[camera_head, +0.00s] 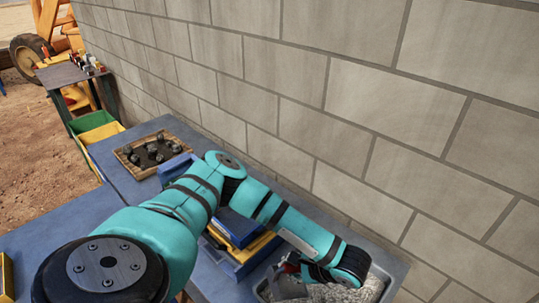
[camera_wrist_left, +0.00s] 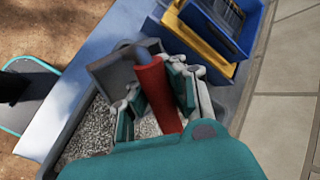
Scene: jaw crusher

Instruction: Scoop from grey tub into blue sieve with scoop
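My left gripper (camera_wrist_left: 158,98) has its fingers on both sides of the red handle of the scoop (camera_wrist_left: 150,85). The scoop's grey pan (camera_wrist_left: 110,72) lies at the far end of the grey tub (camera_wrist_left: 62,135), over the grey gravel (camera_wrist_left: 88,135); how deep it sits I cannot tell. In the head view the tub (camera_head: 395,275) is at the bottom right, with my left gripper (camera_head: 291,262) at its left end. The blue sieve (camera_wrist_left: 243,38), with a mesh, is on a yellow and blue stack beyond the tub. My right gripper is out of view.
A block wall (camera_head: 330,110) runs close along the right. A wooden tray (camera_head: 135,157) with dark rocks is farther along the blue table (camera_head: 105,155). Green and yellow bins (camera_head: 95,128) and a dark side table (camera_head: 68,75) are beyond.

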